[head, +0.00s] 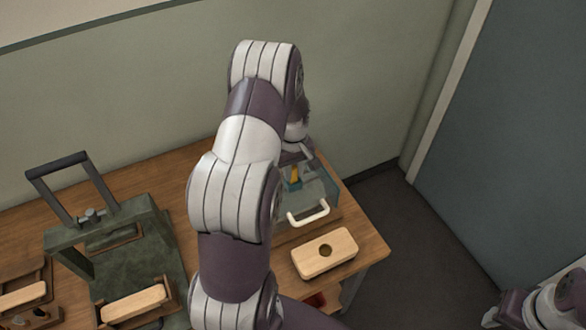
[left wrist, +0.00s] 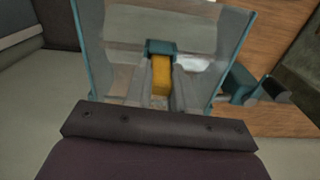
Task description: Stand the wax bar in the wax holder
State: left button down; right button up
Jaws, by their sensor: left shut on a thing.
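The yellow wax bar (head: 295,172) is at the back right of the table, inside a clear-walled guard (head: 318,185) with teal edges. In the left wrist view, the wax bar (left wrist: 161,76) sits between the grey fingers of my left gripper (left wrist: 161,83), which is shut on it. A small teal holder (left wrist: 160,46) shows at the bar's far end. I cannot tell whether the bar is seated in it or only lined up with it. In the head view my left arm hides most of my gripper. My right gripper is not in view.
A white handle (head: 308,214) is at the guard's front. A wooden block with a hole (head: 325,253) lies before it. A green stand with a dark handle (head: 135,245) and further wooden blocks are on the left. The guard's clear panels stand close around my left gripper.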

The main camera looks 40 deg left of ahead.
pick_arm(q)
jog(key=shift+f, duration=0.35)
jog(key=c, duration=0.9)
grip_release()
jog(key=o, duration=0.4)
jog(key=shift+r, duration=0.15)
notch_tip(320, 180, up, 7)
jog(key=p, duration=0.5)
